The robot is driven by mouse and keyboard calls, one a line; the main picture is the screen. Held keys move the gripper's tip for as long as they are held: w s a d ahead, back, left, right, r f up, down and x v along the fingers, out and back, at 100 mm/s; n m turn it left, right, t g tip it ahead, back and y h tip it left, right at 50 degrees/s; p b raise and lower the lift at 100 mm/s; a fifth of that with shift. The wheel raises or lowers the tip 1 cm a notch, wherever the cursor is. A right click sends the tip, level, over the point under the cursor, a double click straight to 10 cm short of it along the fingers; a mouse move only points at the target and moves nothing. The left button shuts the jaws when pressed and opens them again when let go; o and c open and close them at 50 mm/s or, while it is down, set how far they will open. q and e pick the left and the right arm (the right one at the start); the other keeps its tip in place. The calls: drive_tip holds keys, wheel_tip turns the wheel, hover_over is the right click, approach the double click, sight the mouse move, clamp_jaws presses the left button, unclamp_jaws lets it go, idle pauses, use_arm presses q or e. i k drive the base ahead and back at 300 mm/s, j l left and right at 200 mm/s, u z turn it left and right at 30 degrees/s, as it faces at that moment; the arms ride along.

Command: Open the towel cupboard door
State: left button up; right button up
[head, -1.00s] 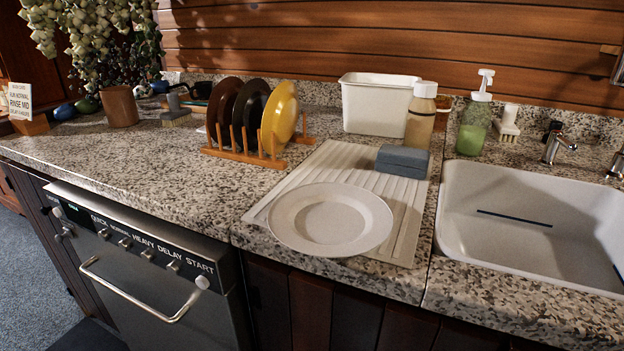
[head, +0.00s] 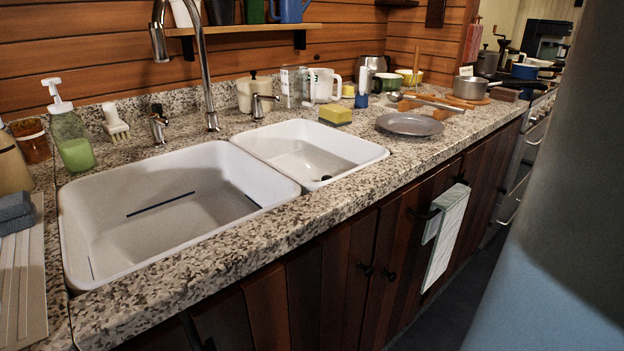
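A pale striped towel (head: 446,238) hangs on the front of the dark wooden cupboards below the counter, right of the sinks. The towel hangs from a dark rail or handle (head: 421,214) near the top of a cupboard door (head: 406,255). That door looks shut, flush with the panels beside it. Neither of my grippers is in view.
A large sink (head: 170,205) and a smaller sink (head: 318,155) are set in the speckled counter (head: 290,222). A grey plate (head: 409,124) and cookware stand farther right. A large blurred grey shape, possibly part of my own body, covers the right side. Dark floor shows beside the cupboards.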

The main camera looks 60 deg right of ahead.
sight(400, 260)
drive_tip(key=z, duration=2.4)
